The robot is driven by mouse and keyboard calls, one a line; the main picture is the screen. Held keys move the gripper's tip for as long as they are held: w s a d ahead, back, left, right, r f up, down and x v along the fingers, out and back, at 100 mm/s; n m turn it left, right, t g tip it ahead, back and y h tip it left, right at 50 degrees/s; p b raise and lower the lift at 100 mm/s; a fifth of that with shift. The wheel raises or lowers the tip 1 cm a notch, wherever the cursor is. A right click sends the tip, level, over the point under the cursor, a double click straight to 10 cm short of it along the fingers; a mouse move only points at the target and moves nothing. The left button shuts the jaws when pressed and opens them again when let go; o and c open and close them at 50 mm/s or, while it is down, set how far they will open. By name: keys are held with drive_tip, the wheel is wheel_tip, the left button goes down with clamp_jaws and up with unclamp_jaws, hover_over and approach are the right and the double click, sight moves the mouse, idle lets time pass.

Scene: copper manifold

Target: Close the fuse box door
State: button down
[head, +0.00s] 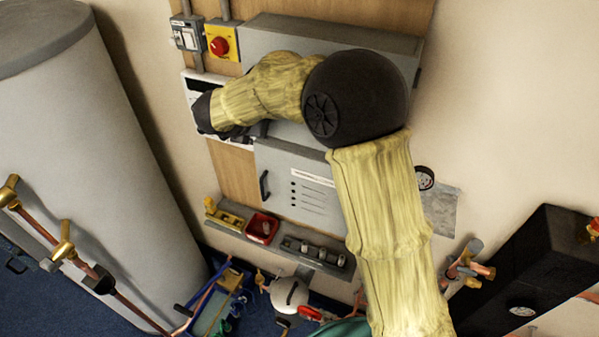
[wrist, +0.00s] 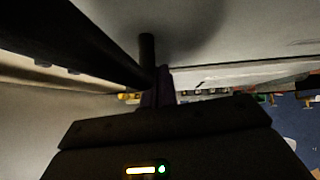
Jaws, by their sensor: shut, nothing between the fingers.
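The grey fuse box (head: 335,37) is on the wooden wall board, partly hidden behind my arm. A grey door panel (head: 318,207) with a label, several dark marks and a black handle (head: 264,185) shows below my forearm. Its upper part is hidden, so I cannot tell how far open it stands. In the wrist view, my gripper (wrist: 158,88) is shut and empty, close to a pale flat surface (wrist: 255,40). A dark bar (wrist: 65,40) and short dark post (wrist: 147,48) are beside the fingertips; contact is unclear. In the head view my fingers are mostly hidden by my forearm.
A yellow switch box with a red knob (head: 220,45) and a grey switch (head: 186,38) are upper left. A shelf below holds a yellow level (head: 224,215) and a red tray (head: 262,229). A large grey cylinder (head: 75,130) stands left; copper pipes (head: 75,270) run before it.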

drive_tip(key=s+a+r+b, duration=0.4)
drive_tip(key=s+r, duration=0.3)
drive_tip(key=s, duration=0.3)
drive_tip(key=shift+s+a, duration=0.1)
drive_tip(key=shift+s, duration=0.05)
